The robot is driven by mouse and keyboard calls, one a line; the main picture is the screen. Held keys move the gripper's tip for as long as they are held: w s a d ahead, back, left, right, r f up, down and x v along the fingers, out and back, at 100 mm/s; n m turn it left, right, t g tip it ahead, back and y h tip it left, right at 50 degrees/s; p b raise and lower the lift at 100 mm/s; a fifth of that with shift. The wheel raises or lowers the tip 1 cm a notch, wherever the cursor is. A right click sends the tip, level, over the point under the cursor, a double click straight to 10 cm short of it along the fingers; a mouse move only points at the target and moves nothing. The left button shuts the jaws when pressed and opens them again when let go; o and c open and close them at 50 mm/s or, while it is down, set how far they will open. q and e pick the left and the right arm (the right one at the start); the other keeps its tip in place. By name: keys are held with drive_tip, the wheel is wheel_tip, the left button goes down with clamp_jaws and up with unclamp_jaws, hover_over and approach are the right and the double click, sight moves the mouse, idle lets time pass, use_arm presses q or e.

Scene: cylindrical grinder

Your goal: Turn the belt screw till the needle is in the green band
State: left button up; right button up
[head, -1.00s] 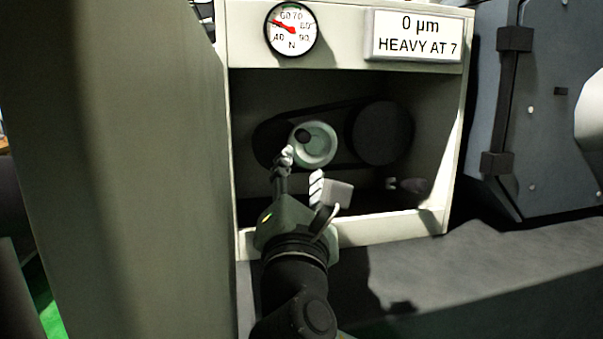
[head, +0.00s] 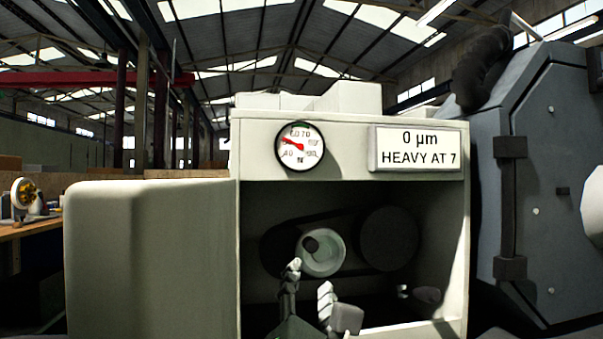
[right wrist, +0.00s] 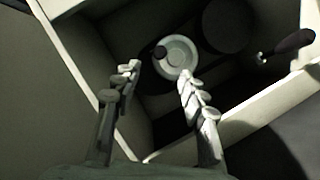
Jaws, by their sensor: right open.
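The round white gauge (head: 299,147), marked N, sits at the top left of the machine's front. Below, in the open housing, is a pale pulley (head: 324,262) with a dark knob (head: 311,244). The pulley also shows in the right wrist view (right wrist: 178,62). A dark handle with a metal tip (right wrist: 288,46) is at the housing's right; I cannot tell which part is the belt screw. My right gripper (head: 310,280) is open and empty before the pulley. My left gripper is not in view.
The housing's pale right wall (head: 457,240) and front lip (right wrist: 240,118) border the opening. A dark belt wheel (head: 389,238) is right of the pulley. A sign (head: 418,149) reads "0 µm HEAVY AT 7". A grey machine door (head: 550,170) stands at right.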

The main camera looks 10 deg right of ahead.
sight(313, 246)
idle(0.3)
drive_tip(key=w+d+r+m+g+y+p, duration=0.1)
drive_tip(key=w+m+y+p, duration=0.1)
drive_tip(key=m, duration=0.6)
drive_tip(key=w+d+r+m+y+p, duration=0.1)
drive_tip(key=w+m+p, duration=0.1)
drive_tip(key=m, duration=0.6)
drive_tip(key=w+d+r+m+g+y+p, duration=0.1)
drive_tip(key=w+m, duration=0.3)
drive_tip(key=m, duration=0.5)
drive_tip(key=shift+w+r+g+y+p, duration=0.2)
drive_tip(key=shift+r+g+y+p, duration=0.1)
drive_tip(key=shift+y+p, duration=0.45)
drive_tip(key=shift+w, duration=0.6)
drive_tip(key=c, duration=0.4)
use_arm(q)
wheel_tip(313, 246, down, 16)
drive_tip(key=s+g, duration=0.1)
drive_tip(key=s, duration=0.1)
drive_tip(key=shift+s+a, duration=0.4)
use_arm(e)
clamp_jaws()
